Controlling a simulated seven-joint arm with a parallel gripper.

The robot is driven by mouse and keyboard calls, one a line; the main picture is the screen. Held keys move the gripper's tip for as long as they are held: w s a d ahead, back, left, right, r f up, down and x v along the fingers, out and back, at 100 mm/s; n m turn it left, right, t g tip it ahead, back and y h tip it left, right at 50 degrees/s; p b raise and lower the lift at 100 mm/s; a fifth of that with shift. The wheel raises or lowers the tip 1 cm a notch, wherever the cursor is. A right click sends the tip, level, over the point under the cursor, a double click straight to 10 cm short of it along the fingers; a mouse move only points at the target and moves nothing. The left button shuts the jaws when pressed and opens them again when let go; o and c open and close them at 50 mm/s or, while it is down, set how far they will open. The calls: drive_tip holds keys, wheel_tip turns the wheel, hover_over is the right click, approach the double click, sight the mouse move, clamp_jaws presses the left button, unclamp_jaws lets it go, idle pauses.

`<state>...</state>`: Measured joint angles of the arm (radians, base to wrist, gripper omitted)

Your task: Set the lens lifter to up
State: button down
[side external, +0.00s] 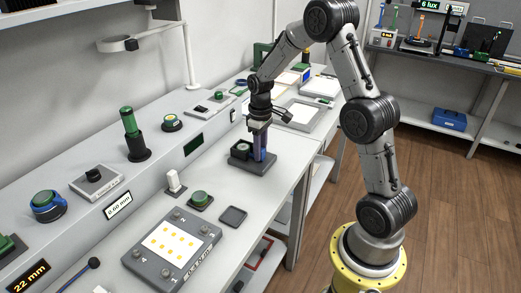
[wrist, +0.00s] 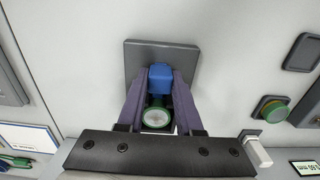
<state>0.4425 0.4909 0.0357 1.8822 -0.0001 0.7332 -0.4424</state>
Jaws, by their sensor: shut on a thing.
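The lens lifter appears to be the dark square base (side external: 248,164) with a blue part on the bench, left of my arm in the side view. In the wrist view its dark base plate (wrist: 134,62) lies below my gripper (wrist: 160,76). The two purple-grey fingers are shut on its blue block (wrist: 160,70). A round glass with a green rim (wrist: 157,118) shows between the fingers, nearer the wrist. In the side view my gripper (side external: 261,152) points straight down at the base and hides part of the blue piece. I cannot tell how high the lifter is set.
A white switch (side external: 175,183), a green button (side external: 200,198) and a dark square pad (side external: 233,216) sit nearer the camera. A raised ledge behind holds a green-topped post (side external: 130,128). A grey tray (side external: 303,114) lies beyond the gripper.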

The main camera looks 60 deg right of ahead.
idle(0.8)
drive_tip(key=shift+r, duration=1.35)
drive_tip(key=c, duration=0.8)
unclamp_jaws()
drive_tip(key=shift+r, duration=0.1)
drive_tip(key=shift+c, duration=0.2)
drive_tip(key=shift+o, duration=1.4)
wheel_tip(320, 180, up, 14)
drive_tip(key=shift+f, duration=0.2)
